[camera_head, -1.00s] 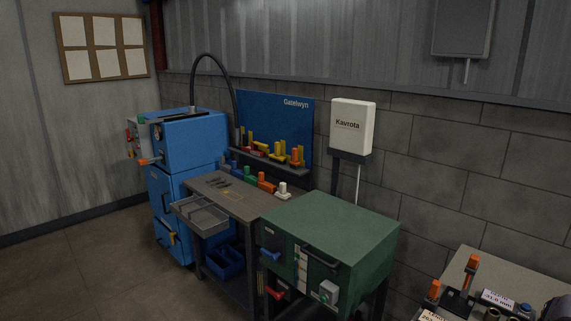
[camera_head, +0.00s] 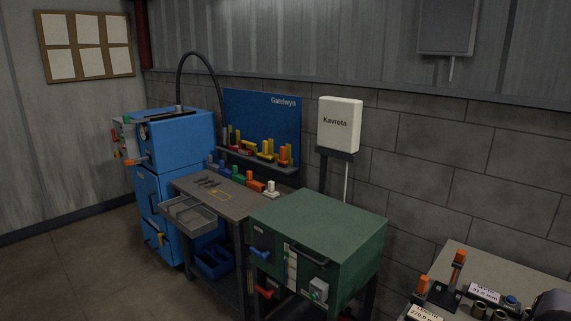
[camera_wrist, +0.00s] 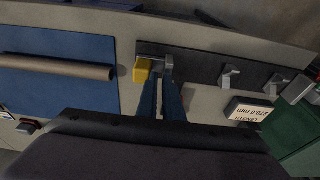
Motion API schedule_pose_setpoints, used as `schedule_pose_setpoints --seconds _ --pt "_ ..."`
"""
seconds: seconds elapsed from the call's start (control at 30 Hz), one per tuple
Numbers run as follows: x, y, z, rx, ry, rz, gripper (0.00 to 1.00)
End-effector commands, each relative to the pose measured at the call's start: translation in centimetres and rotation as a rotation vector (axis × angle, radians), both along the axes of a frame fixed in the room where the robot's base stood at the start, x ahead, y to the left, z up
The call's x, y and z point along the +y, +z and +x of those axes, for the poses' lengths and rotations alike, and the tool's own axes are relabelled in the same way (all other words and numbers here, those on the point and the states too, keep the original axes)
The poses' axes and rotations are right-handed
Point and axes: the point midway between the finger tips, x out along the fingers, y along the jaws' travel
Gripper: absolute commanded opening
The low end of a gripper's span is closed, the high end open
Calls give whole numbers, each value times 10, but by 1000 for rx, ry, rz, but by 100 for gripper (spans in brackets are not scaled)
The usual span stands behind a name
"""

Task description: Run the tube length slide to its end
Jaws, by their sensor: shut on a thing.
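In the wrist view the tube length slide is a dark rail (camera_wrist: 205,68) on a pale bench. A yellow block (camera_wrist: 142,71) and a grey upright piece (camera_wrist: 168,66) stand at its left end. My gripper (camera_wrist: 160,80) has its two blue fingers close together at the grey piece and is shut on it; the exact contact is partly hidden. An upside-down label, LENGTH 270.0 mm (camera_wrist: 252,111), lies right of the fingers. In the head view a 270.0 mm label (camera_head: 424,313) shows at the bottom right; my gripper is not visible there.
Grey hook-like pieces (camera_wrist: 230,77) stand along the rail to the right. A brown tube (camera_wrist: 60,67) lies over a blue panel (camera_wrist: 75,95) at left. A green box (camera_wrist: 300,138) is at the right edge. The head view shows a green cabinet (camera_head: 330,225) left of the bench.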

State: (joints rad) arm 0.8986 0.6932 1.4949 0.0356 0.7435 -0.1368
Motion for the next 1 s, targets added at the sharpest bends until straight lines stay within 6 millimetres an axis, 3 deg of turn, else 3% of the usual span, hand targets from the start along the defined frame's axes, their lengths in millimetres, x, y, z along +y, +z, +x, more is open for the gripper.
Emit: schedule_pose_setpoints --seconds 0.03,1.0 --pt "3 -12 -8 21 1 15 0" --pt "15 -11 4 18 0 18 0"
